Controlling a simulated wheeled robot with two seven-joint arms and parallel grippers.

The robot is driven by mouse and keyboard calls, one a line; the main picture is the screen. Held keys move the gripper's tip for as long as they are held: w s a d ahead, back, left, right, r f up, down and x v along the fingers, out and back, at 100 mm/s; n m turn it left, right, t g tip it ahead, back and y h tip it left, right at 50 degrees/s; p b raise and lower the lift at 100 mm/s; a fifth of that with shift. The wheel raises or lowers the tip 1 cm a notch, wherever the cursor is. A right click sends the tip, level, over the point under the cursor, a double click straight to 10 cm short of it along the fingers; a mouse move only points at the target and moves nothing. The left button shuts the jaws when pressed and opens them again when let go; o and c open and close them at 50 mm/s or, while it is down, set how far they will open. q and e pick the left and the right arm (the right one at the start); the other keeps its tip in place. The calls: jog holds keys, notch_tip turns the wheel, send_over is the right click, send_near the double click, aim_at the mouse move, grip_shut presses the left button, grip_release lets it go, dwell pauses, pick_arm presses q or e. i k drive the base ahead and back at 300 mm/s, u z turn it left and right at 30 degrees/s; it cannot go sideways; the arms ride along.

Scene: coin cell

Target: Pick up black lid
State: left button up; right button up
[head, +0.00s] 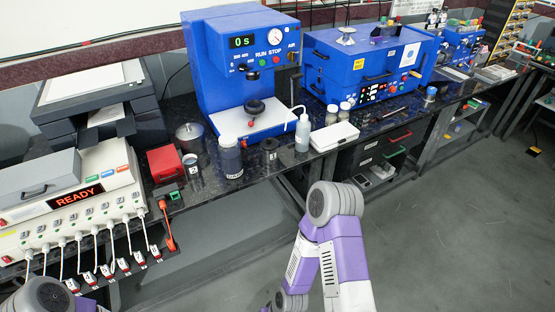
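A small black lid-like round piece (270,144) sits on top of a short dark container (270,158) with a pale label, on the dark bench in front of the blue press. It is too small to tell clearly whether the lid is separate from the container. Beside it on the left stands a taller dark jar (230,160) with a greyish cap (228,141). My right arm's purple and white links show at the lower middle, and part of my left arm shows in the bottom left corner. Neither gripper can be seen.
A wash bottle (303,136) stands close on the right, beside a white box (335,137). The blue press (240,65) is behind. A metal pot (190,135), small can (191,163) and red box (165,164) stand left. Bare bench (210,180) shows near the front edge.

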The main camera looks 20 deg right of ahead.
aim_at(269, 144)
jog(key=k, duration=0.85)
jog(key=z, duration=1)
jog(key=i, duration=1.65)
jog(key=u, duration=0.55)
